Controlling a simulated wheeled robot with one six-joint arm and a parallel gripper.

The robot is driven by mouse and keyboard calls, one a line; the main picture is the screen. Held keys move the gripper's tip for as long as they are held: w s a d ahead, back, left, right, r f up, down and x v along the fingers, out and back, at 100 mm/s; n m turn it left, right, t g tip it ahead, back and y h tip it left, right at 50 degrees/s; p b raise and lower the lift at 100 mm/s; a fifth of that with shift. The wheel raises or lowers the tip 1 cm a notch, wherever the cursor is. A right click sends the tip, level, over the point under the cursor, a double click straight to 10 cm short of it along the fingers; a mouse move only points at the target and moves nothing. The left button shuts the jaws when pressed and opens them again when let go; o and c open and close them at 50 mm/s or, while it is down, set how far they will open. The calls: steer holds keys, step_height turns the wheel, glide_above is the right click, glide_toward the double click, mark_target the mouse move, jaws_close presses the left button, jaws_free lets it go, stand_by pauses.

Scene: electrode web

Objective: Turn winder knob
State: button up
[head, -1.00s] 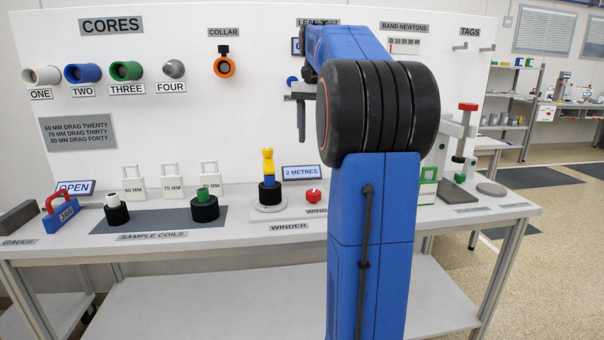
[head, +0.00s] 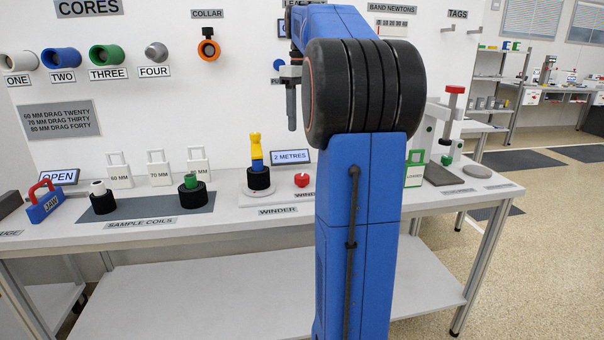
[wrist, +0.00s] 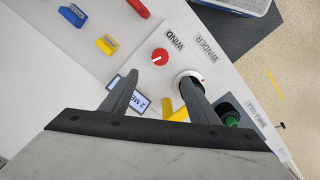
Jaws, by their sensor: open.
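The red winder knob (head: 301,180) stands on the pale bench plate, to the right of the winder. In the wrist view the knob (wrist: 160,55) shows from above, with a small white mark, beside the WIND label. The winder holds a black coil (head: 258,178) with a blue and yellow piece on top. My gripper (head: 291,122) hangs above the bench over the knob area, pointing down. In the wrist view my gripper (wrist: 160,78) is open and empty, and the knob lies just beyond its fingertips, apart from them.
A "2 METRES" display (head: 291,157) stands behind the knob. Sample coils (head: 192,194) sit on a grey mat to the left. A green-framed padlock-shaped tag (head: 414,173) and a press (head: 450,125) stand to the right. My arm hides part of the bench.

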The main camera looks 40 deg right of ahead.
mark_target(302, 176)
step_height(302, 176, down, 18)
steer(key=n, duration=0.3)
steer(key=shift+r+n, duration=0.25)
steer(key=shift+n, duration=0.05)
stand_by(0.4)
steer(key=c, duration=1)
